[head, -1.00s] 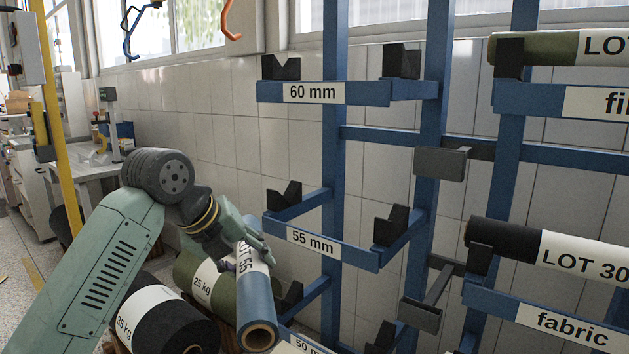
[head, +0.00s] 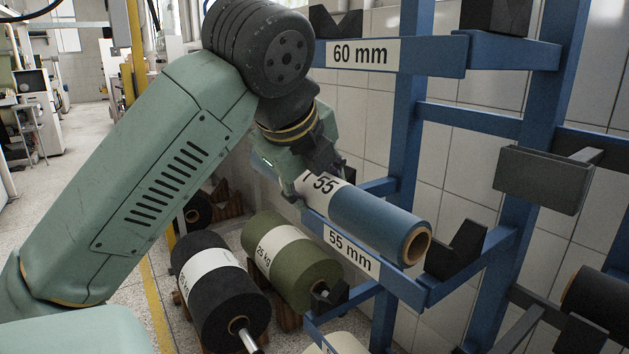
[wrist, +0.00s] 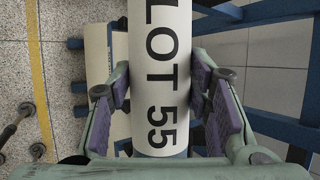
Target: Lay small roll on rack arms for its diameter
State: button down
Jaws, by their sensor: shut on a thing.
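The small blue roll (head: 370,222) has a white label reading LOT 55, which also shows in the wrist view (wrist: 158,70). My gripper (head: 317,182) is shut on it at the label, with one finger pad on each side. The roll lies roughly level at the height of the rack's 55 mm arms (head: 410,290), its open brown core end facing front right. That end is just left of a black V-shaped cradle (head: 456,252) on the right 55 mm arm. The other 55 mm cradle is hidden. I cannot tell whether the roll touches the rack.
The 60 mm arms (head: 430,57) are above, close to my wrist. A grey plate (head: 541,180) sticks out at right. Below stand a black roll (head: 215,285) and a green roll (head: 300,270), the green one labelled 25 kg. Open floor lies at left.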

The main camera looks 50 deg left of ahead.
jog(key=w+d+p, duration=0.1)
jog(key=w+p, duration=0.4)
jog(key=w, duration=0.9)
jog(key=shift+w+f+b, duration=0.15)
jog(key=shift+f+b, duration=1.1)
jog(key=shift+w+f+b, duration=0.15)
jog(key=shift+f+b, duration=1.05)
jog(key=shift+b, duration=0.05)
jog(key=shift+f, duration=0.15)
jog(key=c, duration=0.7)
grip_release()
jog(key=shift+c, duration=0.2)
jog(key=v, duration=1.2)
jog(key=shift+d, duration=0.15)
